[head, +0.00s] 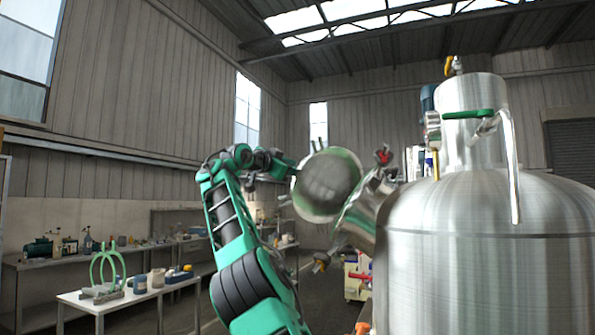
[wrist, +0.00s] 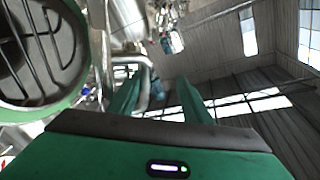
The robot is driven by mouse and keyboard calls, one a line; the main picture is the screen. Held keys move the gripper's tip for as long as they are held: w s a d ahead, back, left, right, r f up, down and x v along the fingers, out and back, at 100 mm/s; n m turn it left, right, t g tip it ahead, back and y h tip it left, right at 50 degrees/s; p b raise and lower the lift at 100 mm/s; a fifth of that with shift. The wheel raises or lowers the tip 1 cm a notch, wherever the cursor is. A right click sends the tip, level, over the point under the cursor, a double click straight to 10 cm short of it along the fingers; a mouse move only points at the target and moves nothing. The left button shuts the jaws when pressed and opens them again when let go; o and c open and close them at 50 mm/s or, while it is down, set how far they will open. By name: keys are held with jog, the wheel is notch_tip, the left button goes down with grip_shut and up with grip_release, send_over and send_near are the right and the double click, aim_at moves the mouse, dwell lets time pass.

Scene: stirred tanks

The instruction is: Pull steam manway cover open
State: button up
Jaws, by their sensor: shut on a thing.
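The steam manway cover (head: 327,184) is a round metal disc in the middle of the head view. It stands swung away from the short manway neck (head: 358,217) on the tank's side, with a visible gap at its left part. My gripper (head: 284,166) is at the cover's left edge. The exact contact is partly hidden.
The large steel tank (head: 485,265) fills the right, with a pipe and green-handled valve (head: 468,114) on top. A white table (head: 128,297) with a green frame and jars stands at lower left. A workbench (head: 60,258) runs along the wall.

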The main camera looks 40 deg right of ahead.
jog(key=shift+n+t, duration=0.3)
jog(key=shift+t, duration=0.1)
jog(key=a, duration=0.1)
jog(key=w+a, duration=0.2)
jog(key=a, duration=0.1)
jog(key=shift+f, duration=0.4)
jog(key=s+a, duration=0.1)
jog(key=s+a+r, duration=0.1)
jog(key=a, duration=0.1)
jog(key=s+a, duration=0.1)
jog(key=a, duration=0.1)
jog(key=shift+r, duration=0.15)
jog(key=shift+s+a, duration=0.5)
jog(key=shift+s, duration=0.15)
jog(key=shift+r, duration=0.1)
jog(key=shift+d, duration=0.1)
